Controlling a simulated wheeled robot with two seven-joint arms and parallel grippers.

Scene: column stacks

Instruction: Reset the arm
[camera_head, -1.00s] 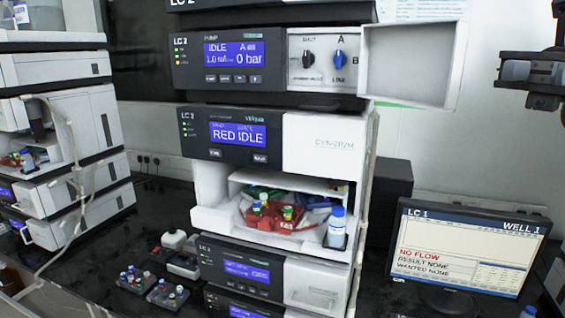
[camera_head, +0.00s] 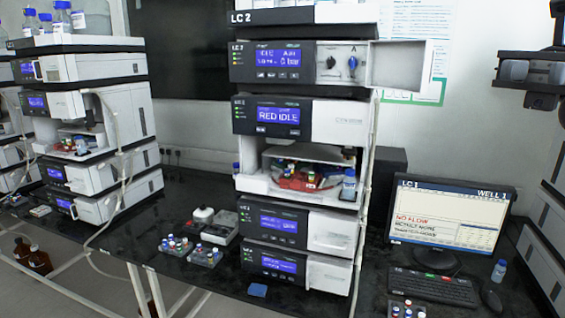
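My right gripper (camera_head: 543,100) shows at the upper right edge, dark and partly cut off by the frame. It hangs in the air, apart from the bench and the instruments. I cannot make out whether its fingers are open or shut. My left gripper is not in view. The middle column stack, marked LC 2 (camera_head: 270,17), stands upright on the black bench. Its pump module (camera_head: 330,62) has an open door (camera_head: 405,68). The open sampler bay below holds a red tray (camera_head: 302,179) with several vials and a blue-capped bottle (camera_head: 348,186).
A monitor (camera_head: 446,222) reads NO FLOW, with a keyboard (camera_head: 430,286) before it. A small bottle (camera_head: 499,270) stands near the mouse. Vial racks (camera_head: 205,256) sit left of the stack. Another stack (camera_head: 92,68) stands at left. Brown bottles (camera_head: 39,260) are on the floor.

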